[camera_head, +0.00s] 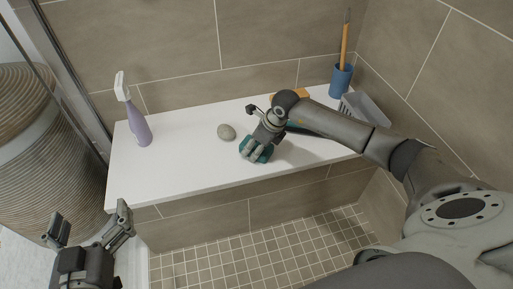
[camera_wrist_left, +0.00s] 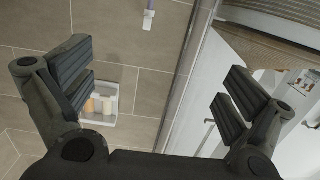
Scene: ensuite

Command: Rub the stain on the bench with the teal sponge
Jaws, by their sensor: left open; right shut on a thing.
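The white bench (camera_head: 180,172) runs along the tiled wall in the head view. The teal sponge (camera_head: 262,155) is at the middle of the bench, under my right gripper (camera_head: 256,147). My right gripper is shut on the sponge, which appears to be down at the bench top. My left gripper (camera_head: 92,224) is open and empty, in front of the bench's left end. Its two open fingers also show in the left wrist view (camera_wrist_left: 158,92).
A purple spray bottle (camera_head: 138,122) stands at the bench's left. A blue cup (camera_head: 340,80) with an orange-handled brush, a grey basket (camera_head: 368,112) and an orange item (camera_head: 304,94) are at the right. A woven basket (camera_head: 50,140) stands left.

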